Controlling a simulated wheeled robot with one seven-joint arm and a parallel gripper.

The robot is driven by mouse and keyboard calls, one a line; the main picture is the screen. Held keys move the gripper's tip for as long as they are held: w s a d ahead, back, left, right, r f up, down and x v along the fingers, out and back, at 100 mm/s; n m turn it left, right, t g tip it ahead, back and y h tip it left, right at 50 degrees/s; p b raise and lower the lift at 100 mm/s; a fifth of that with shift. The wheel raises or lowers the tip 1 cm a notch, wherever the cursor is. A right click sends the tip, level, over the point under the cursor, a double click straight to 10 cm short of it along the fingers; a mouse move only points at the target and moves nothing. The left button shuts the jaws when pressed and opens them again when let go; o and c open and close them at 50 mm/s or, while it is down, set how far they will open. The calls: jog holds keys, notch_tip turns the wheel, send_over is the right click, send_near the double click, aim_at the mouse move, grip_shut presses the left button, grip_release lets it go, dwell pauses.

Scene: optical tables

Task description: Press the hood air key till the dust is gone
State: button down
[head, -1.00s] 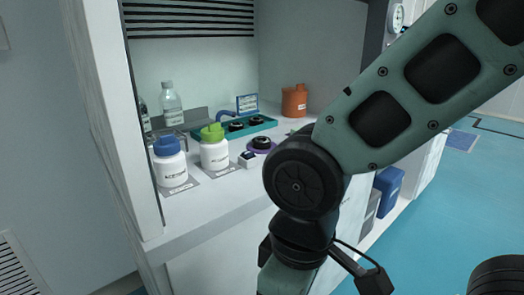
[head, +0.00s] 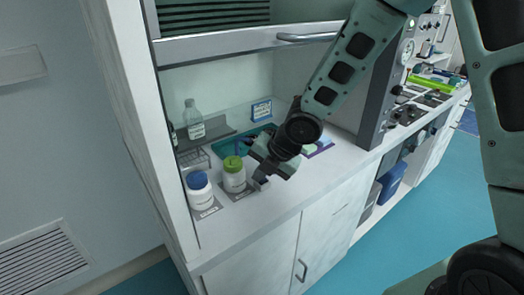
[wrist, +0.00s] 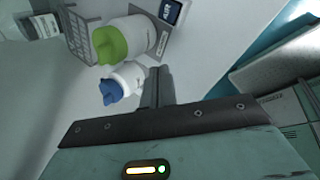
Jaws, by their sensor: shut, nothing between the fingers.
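My gripper (head: 262,178) is inside the fume hood, low over the counter, just right of the green-capped white bottle (head: 234,176). Its fingers show shut and empty in the wrist view (wrist: 157,86). A small block with a dark blue face, perhaps the air key, shows at the top of the wrist view (wrist: 173,11), beside the green-capped bottle (wrist: 128,40). The gripper largely covers that spot in the head view, and I cannot tell whether they touch. I can make out no dust; my arm hides part of the counter.
A blue-capped white bottle (head: 199,190) stands near the hood's left post. A clear bottle (head: 193,120), a teal tray (head: 226,149) and a blue-framed sign (head: 261,111) are behind. Gauges and knobs line the right.

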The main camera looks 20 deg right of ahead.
jog(key=w+d+r+n+y+p, duration=0.3)
jog(key=w+r+n+p, duration=0.2)
jog(key=n+p, duration=0.3)
jog(key=shift+w+d+r+n+t+y, duration=0.2)
jog(key=shift+d+r+n+t+y, duration=0.15)
jog(key=shift+n, duration=0.55)
jog(key=shift+f, duration=0.25)
jog(key=b, duration=0.6)
send_over(266, 179)
notch_tip(266, 179, down, 8)
jog(key=shift+r, duration=0.2)
jog(key=shift+f+b, duration=0.5)
jog(key=shift+f+b, duration=0.45)
jog(key=shift+b, duration=0.2)
